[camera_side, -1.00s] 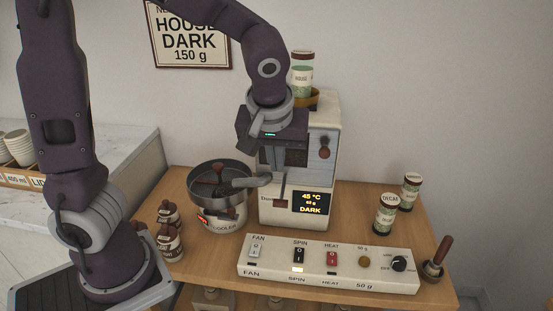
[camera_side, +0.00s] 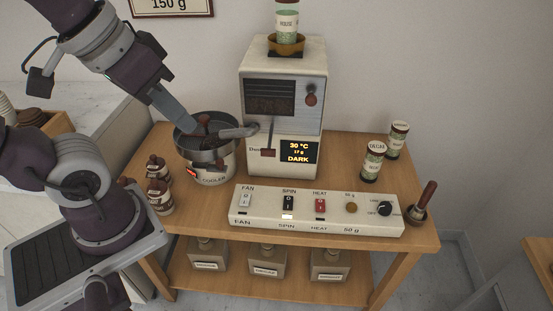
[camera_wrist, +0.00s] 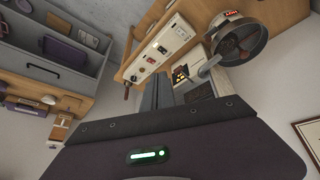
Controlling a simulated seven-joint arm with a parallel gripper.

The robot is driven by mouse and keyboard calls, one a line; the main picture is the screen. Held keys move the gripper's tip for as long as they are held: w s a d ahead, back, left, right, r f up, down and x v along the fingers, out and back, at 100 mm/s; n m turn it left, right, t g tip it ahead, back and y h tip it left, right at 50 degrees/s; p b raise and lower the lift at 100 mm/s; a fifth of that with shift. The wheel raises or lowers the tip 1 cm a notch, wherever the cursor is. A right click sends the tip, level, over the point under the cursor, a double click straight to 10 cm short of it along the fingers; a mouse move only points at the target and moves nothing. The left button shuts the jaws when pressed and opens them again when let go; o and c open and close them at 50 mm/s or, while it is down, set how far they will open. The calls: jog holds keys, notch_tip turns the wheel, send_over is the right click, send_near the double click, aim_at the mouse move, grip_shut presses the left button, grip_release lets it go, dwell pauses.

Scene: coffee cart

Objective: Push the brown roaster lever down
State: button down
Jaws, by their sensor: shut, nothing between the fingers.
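The brown roaster lever (camera_side: 268,153) hangs on the front of the cream roaster (camera_side: 284,75), beside the word "Door", with its handle low and level with the display. My gripper (camera_side: 188,122) is shut and empty. It is left of the roaster and appears above or at the rim of the cooler pan, apart from the lever. I cannot make out the lever there.
The round cooler pan (camera_side: 181,145) stands left of the roaster, with the metal spout (camera_side: 238,132) over it. The switch console (camera_side: 315,211) lies in front.

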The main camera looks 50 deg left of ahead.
jog(key=w+a+r+n+g, duration=0.1)
jog(key=w+a+n+g, duration=0.1)
jog(key=w+n, duration=0.65)
jog(key=n+g, duration=0.3)
jog(key=n, duration=1.4)
send_over(267, 150)
notch_tip(267, 150, down, 6)
jog(key=f, duration=1.4)
jog(key=shift+w+f, duration=0.1)
jog(key=shift+w, duration=0.1)
jog(key=shift+s+f, duration=0.2)
jog(key=shift+f, duration=0.85)
jog(key=shift+r, duration=0.1)
